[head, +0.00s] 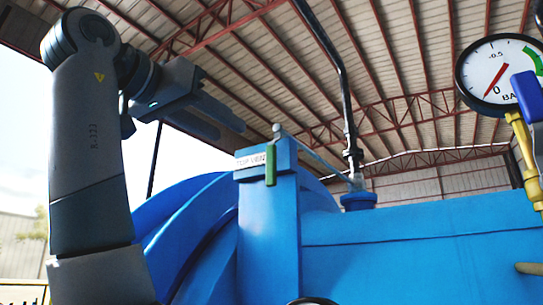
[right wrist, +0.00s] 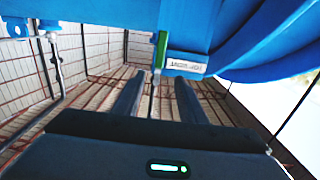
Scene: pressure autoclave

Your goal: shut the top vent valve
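The top vent valve stands on a blue post of the vessel, with a white label plate (head: 252,160) and a green bar (head: 271,165) hanging beside it. I cannot tell which part is the handle. My right gripper (head: 229,129) is open and empty, left of the knob and apart from it. In the right wrist view the open fingers (right wrist: 158,78) point toward the green bar (right wrist: 160,50) and label (right wrist: 187,65), seen upside down. My left gripper is not in view.
The blue vessel (head: 420,240) fills the lower right. A vertical dark pipe (head: 345,90) rises behind the valve. A pressure gauge (head: 498,75) on a yellow fitting stands at the right, its red needle near 0. There is open air above the post.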

